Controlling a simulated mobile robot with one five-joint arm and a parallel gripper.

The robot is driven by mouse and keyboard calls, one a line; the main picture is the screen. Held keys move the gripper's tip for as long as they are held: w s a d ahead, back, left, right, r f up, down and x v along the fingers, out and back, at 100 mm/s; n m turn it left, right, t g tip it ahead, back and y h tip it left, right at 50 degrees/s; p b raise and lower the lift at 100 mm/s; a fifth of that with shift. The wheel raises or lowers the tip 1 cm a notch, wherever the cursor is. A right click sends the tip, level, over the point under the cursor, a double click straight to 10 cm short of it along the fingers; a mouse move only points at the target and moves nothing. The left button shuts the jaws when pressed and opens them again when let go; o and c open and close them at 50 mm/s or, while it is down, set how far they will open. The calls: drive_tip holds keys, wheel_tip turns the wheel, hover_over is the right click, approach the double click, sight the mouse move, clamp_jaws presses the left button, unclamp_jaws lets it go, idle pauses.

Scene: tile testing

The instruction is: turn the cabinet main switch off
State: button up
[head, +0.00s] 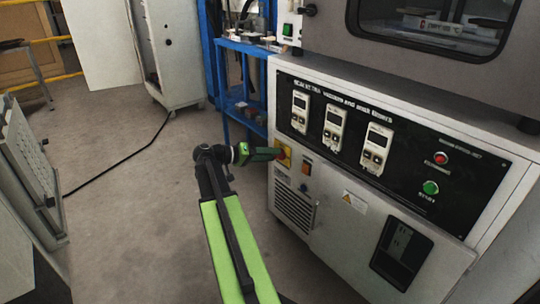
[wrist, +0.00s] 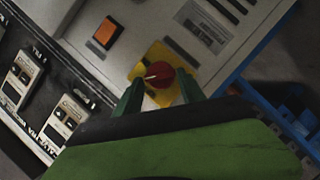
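The main switch is a red rotary knob (wrist: 160,75) on a yellow plate, with a pale mark pointing left in the wrist view. In the head view the yellow plate (head: 284,152) shows on the left part of the cabinet front (head: 330,225), partly behind my gripper (head: 268,154). In the wrist view my gripper (wrist: 158,80) is open, with one green finger on each side of the knob. I cannot tell whether the fingers touch it.
An orange rocker switch (wrist: 105,33) sits near the plate; it also shows in the head view (head: 306,169). The black panel above carries controllers (head: 335,126), a red button (head: 441,158) and a green button (head: 430,187). A blue rack (head: 238,95) stands left of the cabinet. Floor (head: 130,215) is open to the left.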

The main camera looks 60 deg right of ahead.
drive_tip(key=o, duration=0.3)
drive_tip(key=shift+o, duration=0.2)
drive_tip(key=p+v, duration=0.4)
drive_tip(key=v, duration=1.3)
drive_tip(key=shift+a, duration=0.15)
drive_tip(key=shift+w, duration=0.15)
